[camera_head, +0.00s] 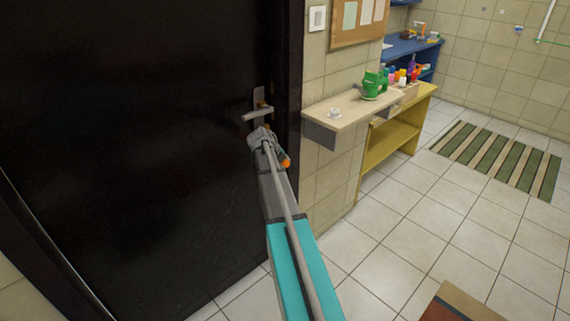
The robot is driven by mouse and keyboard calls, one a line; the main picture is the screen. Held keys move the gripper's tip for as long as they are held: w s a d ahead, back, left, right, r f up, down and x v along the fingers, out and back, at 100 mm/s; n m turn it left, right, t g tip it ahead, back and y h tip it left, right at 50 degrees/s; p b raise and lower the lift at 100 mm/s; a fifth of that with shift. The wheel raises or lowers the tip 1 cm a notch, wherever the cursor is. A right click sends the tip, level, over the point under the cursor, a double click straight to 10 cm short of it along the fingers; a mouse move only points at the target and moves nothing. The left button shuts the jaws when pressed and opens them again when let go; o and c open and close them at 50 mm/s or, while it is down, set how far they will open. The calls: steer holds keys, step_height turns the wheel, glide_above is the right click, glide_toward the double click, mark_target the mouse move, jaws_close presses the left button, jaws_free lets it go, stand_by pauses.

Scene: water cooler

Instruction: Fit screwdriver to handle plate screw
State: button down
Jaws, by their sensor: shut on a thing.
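My gripper (261,137) is at the end of my outstretched arm, close in front of the black door (130,130), just below its lever handle (257,114). A small orange piece (286,162) shows at the gripper's right side; it looks like the end of the screwdriver that the gripper is shut on. The rest of the screwdriver is hidden by the gripper. The grey handle plate (260,96) stands upright on the door near its right edge, and its lower part is hidden. The plate's screws are too small to make out, and I cannot tell whether the tip touches one.
A striped mat (500,160) lies on the tiled floor. A brown box-like object (455,305) is at the bottom right.

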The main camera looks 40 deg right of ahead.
steer(key=shift+w, duration=0.65)
stand_by(0.7)
steer(key=shift+c, duration=1.9)
jaws_free()
steer(key=o, duration=0.4)
steer(key=shift+a+r, duration=0.2)
steer(key=shift+p+v, duration=3.95)
steer(key=shift+v, duration=0.8)
steer(key=shift+a+r, duration=0.1)
steer(key=shift+r, duration=0.05)
